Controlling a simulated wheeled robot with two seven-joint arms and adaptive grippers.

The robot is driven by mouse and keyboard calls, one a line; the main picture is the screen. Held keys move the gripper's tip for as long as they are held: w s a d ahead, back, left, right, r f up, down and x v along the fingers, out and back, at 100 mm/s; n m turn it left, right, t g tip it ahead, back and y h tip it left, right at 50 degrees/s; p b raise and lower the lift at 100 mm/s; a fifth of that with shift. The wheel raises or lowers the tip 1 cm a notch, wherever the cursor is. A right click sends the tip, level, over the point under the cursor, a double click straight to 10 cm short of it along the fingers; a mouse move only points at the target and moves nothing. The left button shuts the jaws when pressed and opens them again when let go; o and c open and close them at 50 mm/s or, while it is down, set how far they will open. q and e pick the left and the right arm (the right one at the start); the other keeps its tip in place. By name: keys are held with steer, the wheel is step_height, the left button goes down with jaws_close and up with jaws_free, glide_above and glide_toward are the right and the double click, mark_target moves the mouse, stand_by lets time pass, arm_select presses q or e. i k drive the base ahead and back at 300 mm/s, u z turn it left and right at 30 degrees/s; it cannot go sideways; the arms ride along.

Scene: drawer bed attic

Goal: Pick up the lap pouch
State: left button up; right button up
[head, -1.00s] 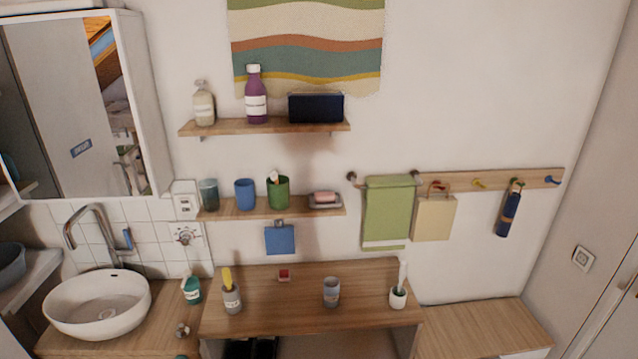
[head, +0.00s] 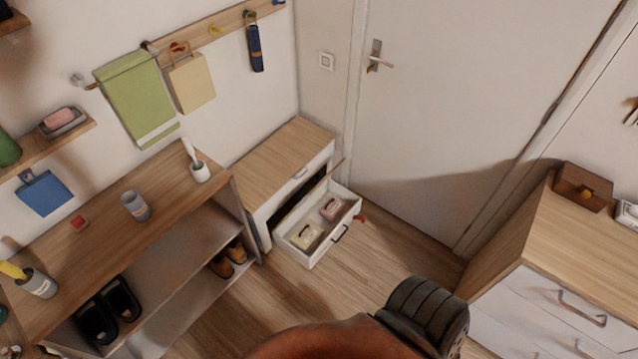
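No thing can be surely told as the lap pouch. In the head view, an open drawer (head: 328,254) low in a wooden bench holds a cream item (head: 304,236) with a dark mark on top and a pink item (head: 331,209) beside it. Both are small, and I cannot tell if either is a pouch. A flat beige bag (head: 192,84) hangs from a hook on the wall rail. Neither of my grippers is in view.
A shelf unit (head: 162,208) with shoes stands left of the bench (head: 283,150). A white door (head: 450,100) is behind. A drawer cabinet (head: 570,250) stands at right. A reddish-brown rounded shape (head: 325,340) with a dark ribbed end fills the bottom. Floor is clear before the drawer.

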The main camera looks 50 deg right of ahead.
mark_target(310, 233)
steer(key=z, duration=1.55)
